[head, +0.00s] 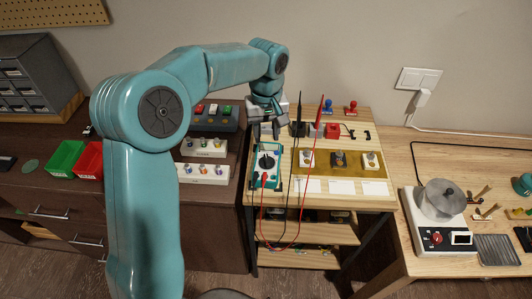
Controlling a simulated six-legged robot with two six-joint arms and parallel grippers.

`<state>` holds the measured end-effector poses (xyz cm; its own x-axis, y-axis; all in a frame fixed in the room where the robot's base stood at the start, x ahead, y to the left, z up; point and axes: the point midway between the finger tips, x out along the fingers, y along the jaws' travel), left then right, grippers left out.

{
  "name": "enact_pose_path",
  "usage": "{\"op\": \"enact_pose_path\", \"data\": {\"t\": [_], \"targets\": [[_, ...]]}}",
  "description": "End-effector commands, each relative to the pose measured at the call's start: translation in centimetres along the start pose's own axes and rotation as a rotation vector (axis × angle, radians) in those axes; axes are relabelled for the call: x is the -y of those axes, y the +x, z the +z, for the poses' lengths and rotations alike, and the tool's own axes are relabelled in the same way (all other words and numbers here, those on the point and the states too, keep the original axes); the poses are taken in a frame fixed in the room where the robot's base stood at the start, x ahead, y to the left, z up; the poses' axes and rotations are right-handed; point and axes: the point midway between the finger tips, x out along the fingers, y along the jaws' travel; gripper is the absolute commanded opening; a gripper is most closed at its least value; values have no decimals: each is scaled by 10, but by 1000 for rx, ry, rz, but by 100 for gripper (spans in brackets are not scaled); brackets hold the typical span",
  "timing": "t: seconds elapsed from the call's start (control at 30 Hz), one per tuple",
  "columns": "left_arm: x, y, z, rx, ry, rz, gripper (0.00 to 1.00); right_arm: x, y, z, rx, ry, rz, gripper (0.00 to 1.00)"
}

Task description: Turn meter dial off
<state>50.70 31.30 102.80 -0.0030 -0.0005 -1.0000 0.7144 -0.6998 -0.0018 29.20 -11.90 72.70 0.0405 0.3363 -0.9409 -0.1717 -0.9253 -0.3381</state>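The meter (258,180) lies on the small wooden bench, a teal-edged case with a pale face. Its round black dial (267,162) faces up in the middle; its exact pointer setting is too small to read. A red lead and a black lead run from the meter. My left gripper (267,119) hangs pointing down just beyond the meter's far end, apart from the dial. Its dark fingers look spread, with nothing seen between them. My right gripper is not in view.
Upright black and red probes (320,114) stand right of the gripper, their leads looping over the bench front. A yellow mat (325,170) with several small parts lies right of the meter. A hot plate with a pot (440,200) is far right.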

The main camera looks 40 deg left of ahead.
Motion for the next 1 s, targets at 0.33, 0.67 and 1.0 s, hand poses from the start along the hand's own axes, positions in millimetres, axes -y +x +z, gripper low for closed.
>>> {"op": "enact_pose_path", "data": {"t": [0.33, 0.67, 1.0], "targets": [[1, 69, 1, 1, 2, -1, 39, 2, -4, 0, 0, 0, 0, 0], [2, 84, 1, -1, 3, 2, 39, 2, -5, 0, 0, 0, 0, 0], [1, 84, 1, -1, 3, 2, 0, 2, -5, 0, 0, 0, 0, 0]]}}
